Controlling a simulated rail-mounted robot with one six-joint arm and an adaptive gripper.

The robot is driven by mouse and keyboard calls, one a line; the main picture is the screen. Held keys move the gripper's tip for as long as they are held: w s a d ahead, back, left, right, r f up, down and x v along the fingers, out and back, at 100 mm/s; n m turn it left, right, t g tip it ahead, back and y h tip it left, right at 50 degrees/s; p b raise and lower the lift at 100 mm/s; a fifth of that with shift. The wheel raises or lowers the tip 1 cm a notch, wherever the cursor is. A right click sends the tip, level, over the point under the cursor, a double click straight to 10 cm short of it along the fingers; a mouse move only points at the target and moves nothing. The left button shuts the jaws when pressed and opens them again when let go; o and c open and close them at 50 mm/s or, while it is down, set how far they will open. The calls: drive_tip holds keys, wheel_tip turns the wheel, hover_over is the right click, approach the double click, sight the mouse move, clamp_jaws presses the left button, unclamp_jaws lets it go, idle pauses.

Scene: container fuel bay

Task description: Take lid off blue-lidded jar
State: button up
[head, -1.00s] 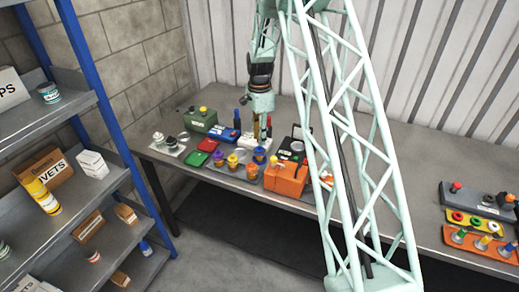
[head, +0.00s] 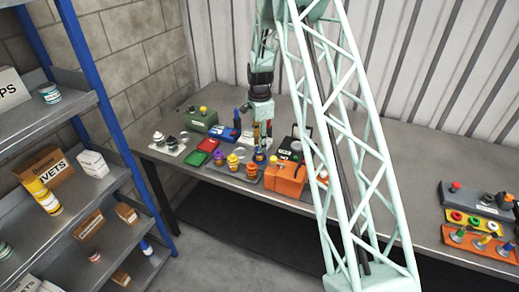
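Several small amber jars with coloured lids stand on a grey tray (head: 207,166) near the bench's front edge. A blue-lidded jar (head: 259,157) stands at the back right of this group, partly crowded by its neighbours. The others are a purple-lidded jar (head: 218,155), a yellow-lidded jar (head: 233,161) and an orange-lidded jar (head: 252,171). My gripper (head: 263,142) points down just above the blue-lidded jar. Its two fingers look apart with nothing between them. Whether a fingertip touches the lid is too small to tell.
An orange box (head: 287,179) and a black case (head: 290,150) stand close on the right. Red and green trays (head: 203,151) and a green case (head: 202,120) lie left. A blue-framed shelf (head: 92,110) stands left. The bench's middle right is clear.

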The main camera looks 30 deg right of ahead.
drive_tip(key=shift+c, duration=0.2)
drive_tip(key=c, duration=0.7)
drive_tip(key=shift+r, duration=0.2)
wheel_tip(320, 180, up, 10)
drive_tip(key=b, duration=0.1)
drive_tip(key=shift+f, duration=0.2)
idle(0.7)
